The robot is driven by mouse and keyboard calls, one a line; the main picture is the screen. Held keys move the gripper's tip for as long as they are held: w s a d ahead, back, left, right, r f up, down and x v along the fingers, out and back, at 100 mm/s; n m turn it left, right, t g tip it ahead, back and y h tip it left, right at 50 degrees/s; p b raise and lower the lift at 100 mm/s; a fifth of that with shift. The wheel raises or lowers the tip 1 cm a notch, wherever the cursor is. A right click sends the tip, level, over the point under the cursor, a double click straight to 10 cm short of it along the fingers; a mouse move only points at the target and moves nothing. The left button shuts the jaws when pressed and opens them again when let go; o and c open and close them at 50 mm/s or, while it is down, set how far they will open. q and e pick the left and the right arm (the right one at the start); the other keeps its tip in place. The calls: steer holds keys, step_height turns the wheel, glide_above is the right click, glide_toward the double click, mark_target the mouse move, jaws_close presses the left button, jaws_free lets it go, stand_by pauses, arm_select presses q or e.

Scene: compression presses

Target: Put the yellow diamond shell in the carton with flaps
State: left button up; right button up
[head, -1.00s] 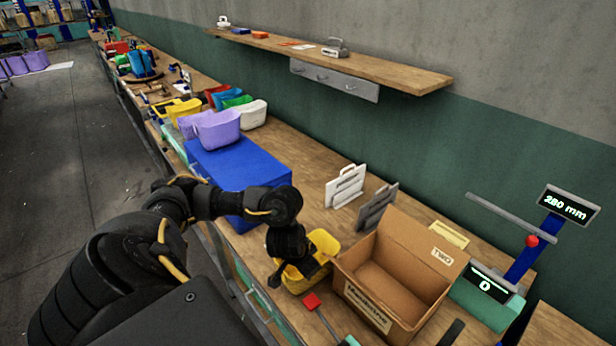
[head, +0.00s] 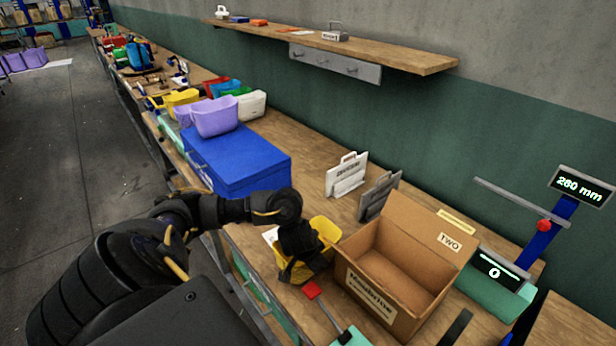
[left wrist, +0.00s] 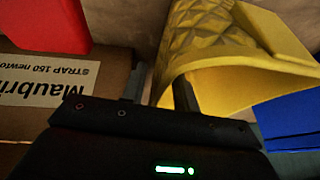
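The yellow diamond shell (head: 327,230) is an open tub with a quilted diamond wall, standing on the bench left of the carton. It also shows in the left wrist view (left wrist: 205,40). My left gripper (head: 300,262) is low at the shell's near side and partly hides it. In the left wrist view its fingers (left wrist: 160,95) stand apart on either side of the shell's wall, with a gap showing. The brown carton (head: 372,302) is open, with a raised back flap marked TWO, and looks empty; its printed label shows upside down in the left wrist view (left wrist: 45,80). My right gripper is not in view.
White and grey upright holders (head: 347,175) stand beyond the carton. A press with displays (head: 500,268) is at the right.

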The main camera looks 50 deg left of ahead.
arm_select(q)
steer(key=shift+f, duration=0.15)
stand_by(0.8)
jaws_close()
